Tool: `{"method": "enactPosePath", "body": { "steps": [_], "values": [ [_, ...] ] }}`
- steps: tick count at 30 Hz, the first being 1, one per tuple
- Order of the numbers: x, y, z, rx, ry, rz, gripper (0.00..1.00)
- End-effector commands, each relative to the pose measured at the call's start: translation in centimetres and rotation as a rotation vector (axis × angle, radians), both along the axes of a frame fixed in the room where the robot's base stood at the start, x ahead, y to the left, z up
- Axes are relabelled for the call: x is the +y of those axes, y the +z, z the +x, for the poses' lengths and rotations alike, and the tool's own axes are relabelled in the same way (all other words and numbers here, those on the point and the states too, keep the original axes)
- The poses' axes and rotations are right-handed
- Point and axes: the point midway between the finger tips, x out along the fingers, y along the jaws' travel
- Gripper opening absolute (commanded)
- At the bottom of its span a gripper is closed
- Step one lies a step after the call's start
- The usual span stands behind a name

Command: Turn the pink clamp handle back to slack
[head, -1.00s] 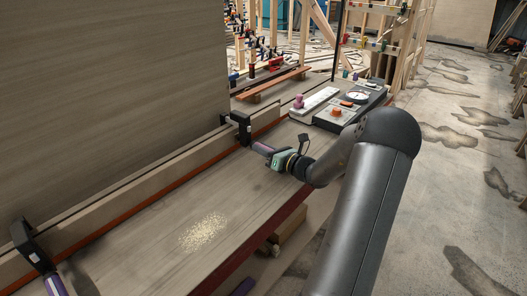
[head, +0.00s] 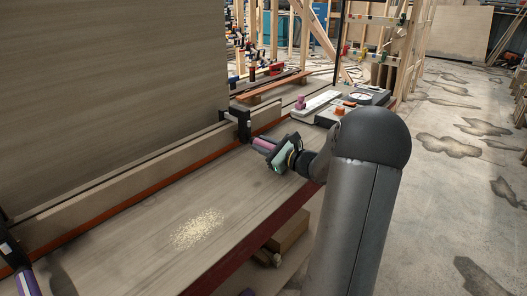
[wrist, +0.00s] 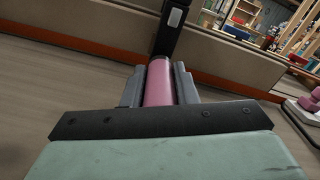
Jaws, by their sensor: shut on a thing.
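The pink clamp handle (head: 264,145) sticks out from a black clamp (head: 238,122) on the long wooden strip along the bench. In the wrist view the pink handle (wrist: 159,84) runs away from me to the black clamp bar (wrist: 171,28). My gripper (head: 276,151) is shut on the handle, with one grey finger on each side of it in the wrist view (wrist: 159,88). The handle's near end is hidden behind my gripper body.
Another clamp with a purple handle (head: 27,281) is at the lower left. Sawdust (head: 200,229) lies on the bench top. A tray with a dial (head: 361,97) and a pink object (head: 300,102) stand beyond my gripper. The bench between the clamps is otherwise clear.

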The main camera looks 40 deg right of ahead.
Motion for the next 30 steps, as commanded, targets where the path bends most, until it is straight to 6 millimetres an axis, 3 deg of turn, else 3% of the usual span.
{"method": "enactPosePath", "body": {
  "steps": [17,18,20,30],
  "values": [
    [0.01,0.01,-0.03,-0.007,0.0,-0.032,0.03],
    [0.0,0.02,-0.03,-0.007,0.0,-0.032,0.34],
    [0.01,0.01,-0.03,-0.007,0.0,-0.032,0.48],
    [-0.09,0.01,-0.34,-0.007,-0.001,-0.032,0.48]
  ]
}}
